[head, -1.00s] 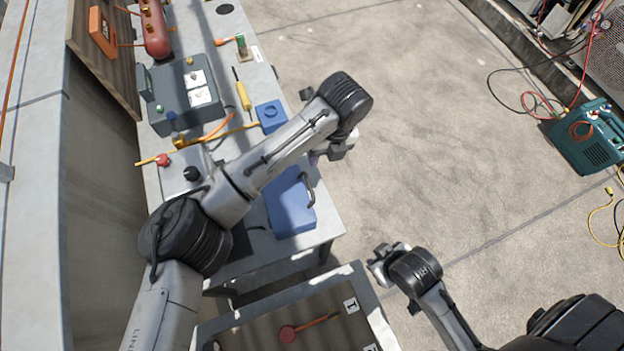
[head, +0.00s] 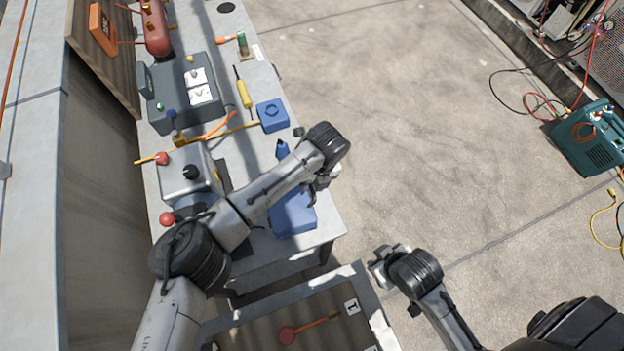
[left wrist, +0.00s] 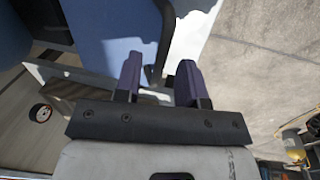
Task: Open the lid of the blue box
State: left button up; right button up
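The blue box (head: 290,216) sits on the near end of the grey bench. Its lid looks shut, and my left arm hides part of its upper side. In the left wrist view the box (left wrist: 105,35) fills the upper left, with a dark handle (left wrist: 163,40) on its right edge. My left gripper (head: 322,188) is at the handle side of the box. Its two purple fingers (left wrist: 158,80) are apart, with the handle's lower end appearing between or just beyond them; contact cannot be told. My right gripper (head: 378,268) is away from the box, above the floor; its fingers are unclear.
A smaller blue block (head: 272,116), a yellow tool (head: 244,94), a grey control box (head: 185,95) and a metal box with knobs (head: 188,172) stand farther along the bench. A framed board (head: 270,335) is at the front. The floor to the right is clear near the bench.

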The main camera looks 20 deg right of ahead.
pick_arm(q)
jog(key=shift+f, duration=0.2)
jog(key=shift+c, duration=0.4)
grip_shut()
